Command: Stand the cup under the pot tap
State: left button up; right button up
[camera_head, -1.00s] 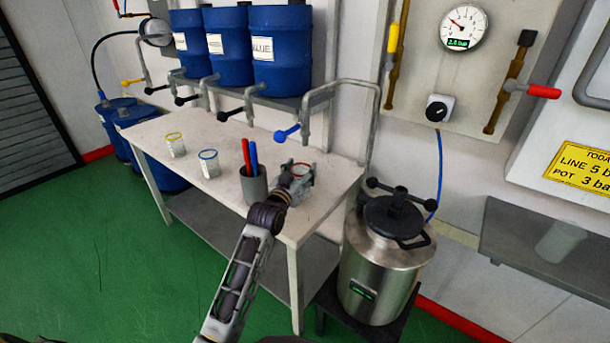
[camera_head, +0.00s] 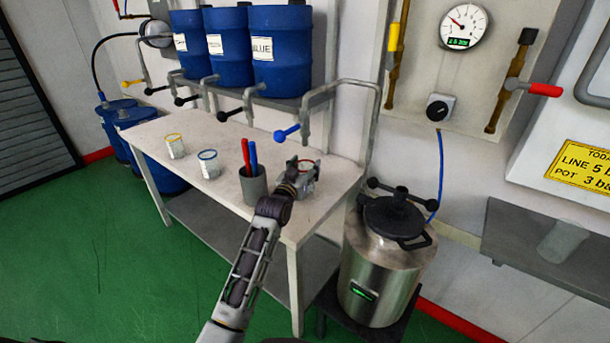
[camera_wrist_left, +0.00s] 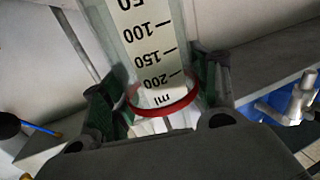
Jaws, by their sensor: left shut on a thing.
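The clear cup with a red ring at its rim (camera_head: 306,163) is in my left gripper (camera_head: 304,177), near the right end of the white bench. In the left wrist view the cup (camera_wrist_left: 150,45) shows a pale millilitre scale, and the left gripper's green-lined fingers (camera_wrist_left: 160,95) close on both sides of it. I cannot tell whether its base touches the bench. The steel pot (camera_head: 378,285) with a black lid stands to the right of the bench. My right gripper is out of view.
A grey holder with red and blue sticks (camera_head: 253,186) stands close left of my gripper. Cups with a blue rim (camera_head: 209,165) and a yellow rim (camera_head: 175,146) stand farther left on the bench (camera_head: 225,138). A bent grey pipe (camera_head: 372,125) rises behind the bench's right end.

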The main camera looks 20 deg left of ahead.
pick_arm(q)
notch_tip(320, 180, down, 2)
jog(key=shift+f+b, duration=0.1)
jog(key=shift+b, duration=0.2)
jog(key=shift+f, duration=0.25)
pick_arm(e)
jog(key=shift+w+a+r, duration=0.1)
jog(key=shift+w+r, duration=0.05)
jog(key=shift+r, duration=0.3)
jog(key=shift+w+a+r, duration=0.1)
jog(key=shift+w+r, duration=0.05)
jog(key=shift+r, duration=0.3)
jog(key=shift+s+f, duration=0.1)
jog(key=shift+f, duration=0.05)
pick_arm(q)
jog(key=o, duration=0.9)
jog(key=shift+f, duration=0.1)
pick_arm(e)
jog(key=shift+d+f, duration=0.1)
pick_arm(q)
jog(key=shift+s, duration=0.15)
